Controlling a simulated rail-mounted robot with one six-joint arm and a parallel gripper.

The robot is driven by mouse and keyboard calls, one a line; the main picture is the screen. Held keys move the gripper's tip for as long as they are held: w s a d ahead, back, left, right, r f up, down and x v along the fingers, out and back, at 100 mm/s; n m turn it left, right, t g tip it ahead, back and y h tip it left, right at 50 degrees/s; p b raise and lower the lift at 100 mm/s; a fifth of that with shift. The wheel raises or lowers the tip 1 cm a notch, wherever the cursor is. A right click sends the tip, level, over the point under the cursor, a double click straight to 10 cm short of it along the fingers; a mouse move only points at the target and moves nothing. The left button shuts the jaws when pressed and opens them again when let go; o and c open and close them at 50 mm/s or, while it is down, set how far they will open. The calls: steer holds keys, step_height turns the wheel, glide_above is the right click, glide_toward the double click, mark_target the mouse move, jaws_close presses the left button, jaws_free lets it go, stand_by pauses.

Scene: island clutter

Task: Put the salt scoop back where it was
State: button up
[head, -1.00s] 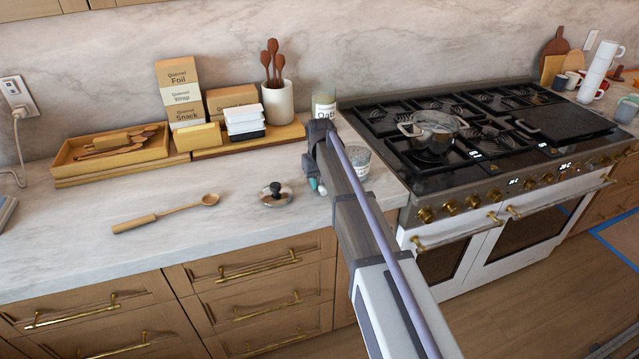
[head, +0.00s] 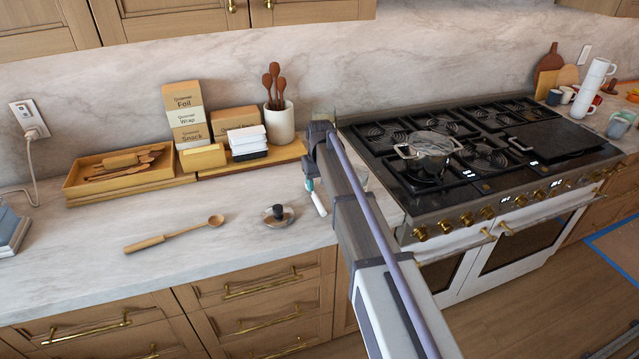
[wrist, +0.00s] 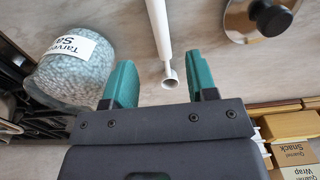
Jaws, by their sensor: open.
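The salt scoop shows in the wrist view as a thin white handle (wrist: 160,38) with a ring-shaped end, reaching in between the fingers. In the head view a short white piece of it (head: 319,204) shows below my gripper (head: 313,190). My gripper is open, with its two teal fingertips (wrist: 162,84) apart on either side of the handle's end. I cannot tell whether the scoop rests on the counter. The labelled glass salt jar (wrist: 75,72) stands left of the fingers in the wrist view. In the head view my arm hides most of it.
A round lid with a black knob (head: 278,215) and a wooden spoon (head: 178,236) lie on the marble counter (head: 90,235). Boxes and a utensil crock (head: 279,122) stand behind. The stove (head: 450,190) with a pot (head: 428,155) is to the right.

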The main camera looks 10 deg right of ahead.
step_height(320, 180, up, 4)
steer(key=p, duration=0.2)
steer(key=s+f+m+b, duration=0.1)
steer(key=s+f+b, duration=0.1)
steer(key=s, duration=2.9)
steer(key=shift+s+a+f, duration=0.15)
steer(key=shift+a, duration=0.2)
